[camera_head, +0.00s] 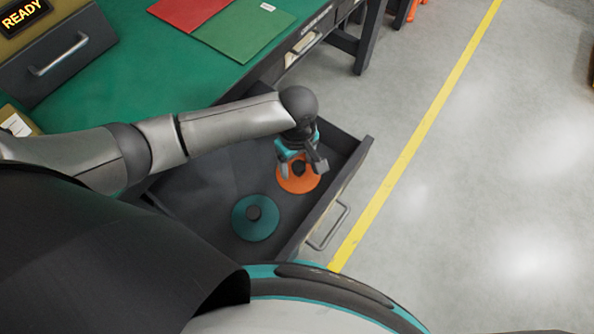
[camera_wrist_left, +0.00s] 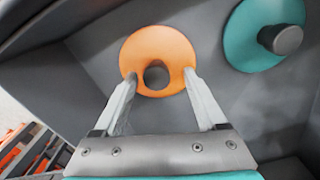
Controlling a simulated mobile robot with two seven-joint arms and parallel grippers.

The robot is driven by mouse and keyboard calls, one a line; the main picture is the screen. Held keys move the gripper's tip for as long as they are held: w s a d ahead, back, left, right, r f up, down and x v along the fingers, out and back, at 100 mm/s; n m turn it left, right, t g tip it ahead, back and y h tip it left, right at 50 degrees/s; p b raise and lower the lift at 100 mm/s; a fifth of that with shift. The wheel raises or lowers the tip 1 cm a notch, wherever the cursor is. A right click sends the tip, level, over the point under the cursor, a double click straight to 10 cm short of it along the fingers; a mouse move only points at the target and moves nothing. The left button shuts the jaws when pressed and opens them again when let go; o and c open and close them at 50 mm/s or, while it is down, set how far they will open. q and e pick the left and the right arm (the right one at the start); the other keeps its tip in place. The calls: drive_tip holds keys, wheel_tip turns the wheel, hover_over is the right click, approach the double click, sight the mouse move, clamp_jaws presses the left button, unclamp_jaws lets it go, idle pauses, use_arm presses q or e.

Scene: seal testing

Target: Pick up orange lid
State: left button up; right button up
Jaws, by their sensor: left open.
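The orange lid (camera_head: 297,182) lies in the open dark drawer, a flat round disc with a dark knob in its middle. It also shows in the left wrist view (camera_wrist_left: 158,50), at the top centre. My left gripper (camera_head: 299,172) is over the lid, fingers pointing down. In the left wrist view its two fingers (camera_wrist_left: 160,82) are spread, one on each side of the knob, with nothing held between them. I cannot tell whether the fingertips touch the lid. My right gripper is not in view.
A teal lid (camera_head: 255,218) with a dark knob lies close by in the same drawer (camera_head: 190,190). The drawer walls surround both lids. A green-topped bench (camera_head: 130,75) holds red (camera_head: 188,10) and green (camera_head: 245,32) sheets. The floor at right is clear.

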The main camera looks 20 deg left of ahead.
use_arm(q)
drive_tip(key=shift+f, duration=0.35)
drive_tip(key=shift+f, duration=0.1)
clamp_jaws()
idle(0.4)
